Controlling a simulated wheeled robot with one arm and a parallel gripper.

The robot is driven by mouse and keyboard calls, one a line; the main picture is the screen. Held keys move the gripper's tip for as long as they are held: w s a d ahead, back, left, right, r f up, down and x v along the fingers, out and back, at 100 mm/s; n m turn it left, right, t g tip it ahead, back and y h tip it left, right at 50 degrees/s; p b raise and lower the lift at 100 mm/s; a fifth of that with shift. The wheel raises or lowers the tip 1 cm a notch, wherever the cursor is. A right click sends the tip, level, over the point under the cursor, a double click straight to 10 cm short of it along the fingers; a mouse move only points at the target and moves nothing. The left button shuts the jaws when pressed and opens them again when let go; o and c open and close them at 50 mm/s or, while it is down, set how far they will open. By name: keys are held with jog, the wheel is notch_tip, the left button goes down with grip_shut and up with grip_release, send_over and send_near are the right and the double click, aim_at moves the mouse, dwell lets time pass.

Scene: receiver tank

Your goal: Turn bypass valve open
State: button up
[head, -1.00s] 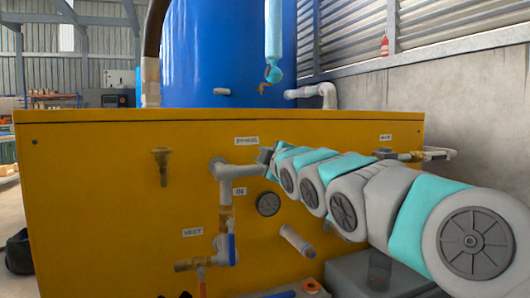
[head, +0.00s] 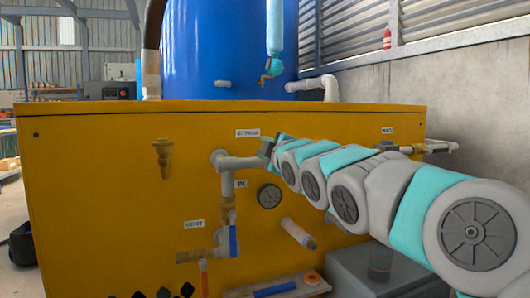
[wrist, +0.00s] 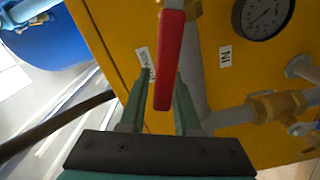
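The bypass valve's red lever (wrist: 168,60) shows in the wrist view, pointing toward me. It sits between the two green fingers of my gripper (wrist: 163,82). The fingers stand apart on either side of it, with a narrow gap at the left; contact at the right is unclear. The white bypass label (wrist: 143,62) is just left of the lever. In the head view, my gripper (head: 268,150) is close to the yellow panel (head: 90,190), right of the bypass label (head: 247,133). The lever is hidden there by my gripper and arm.
A pressure gauge (head: 269,196) and a pipe stub (head: 298,234) are below my arm. A brass fitting (head: 162,158) sticks out further left. A grey box (head: 375,272) stands below my arm.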

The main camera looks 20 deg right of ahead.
jog(key=shift+f, duration=0.25)
